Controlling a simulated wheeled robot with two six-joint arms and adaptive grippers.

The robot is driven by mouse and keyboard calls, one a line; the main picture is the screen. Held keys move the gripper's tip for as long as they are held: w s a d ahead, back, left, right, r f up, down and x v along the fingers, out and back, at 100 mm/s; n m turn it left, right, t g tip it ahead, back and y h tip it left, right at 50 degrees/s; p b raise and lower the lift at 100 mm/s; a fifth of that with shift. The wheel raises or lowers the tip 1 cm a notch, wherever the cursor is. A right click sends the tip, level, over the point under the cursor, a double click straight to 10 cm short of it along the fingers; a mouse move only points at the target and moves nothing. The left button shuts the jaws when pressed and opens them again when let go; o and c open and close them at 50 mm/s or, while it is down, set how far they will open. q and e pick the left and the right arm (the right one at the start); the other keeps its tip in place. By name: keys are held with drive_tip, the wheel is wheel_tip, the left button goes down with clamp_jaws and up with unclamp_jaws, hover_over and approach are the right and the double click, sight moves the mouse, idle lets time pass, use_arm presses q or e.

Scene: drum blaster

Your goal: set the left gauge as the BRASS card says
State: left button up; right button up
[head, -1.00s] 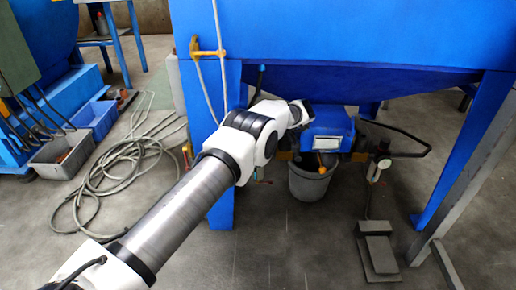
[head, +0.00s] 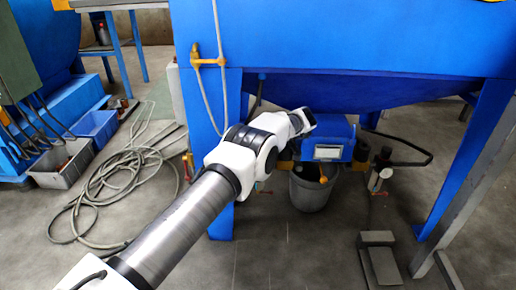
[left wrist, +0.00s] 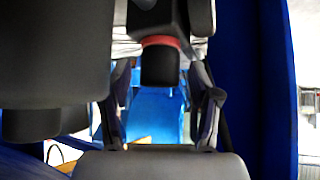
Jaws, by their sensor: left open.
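My left arm reaches toward the underside of the blue machine. In the head view the end of the arm, at my left gripper (head: 308,118), is beside a blue box with a white card (head: 327,152); the card's writing is too small to read. In the left wrist view my left gripper (left wrist: 159,85) is open. A dark cylinder with a red ring (left wrist: 160,62) shows between its fingers; I cannot tell whether they touch it. My right gripper is not in view.
A grey bucket (head: 309,190) stands under the box. A blue leg (head: 222,190) is close behind my arm. A black bent bar (head: 410,150) juts out right. Coiled hose (head: 110,185) and bins lie on the left floor. A grey pedal (head: 380,262) stands at the right.

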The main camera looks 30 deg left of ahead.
use_arm(q)
drive_tip(key=v, duration=1.2)
drive_tip(key=shift+a, duration=0.1)
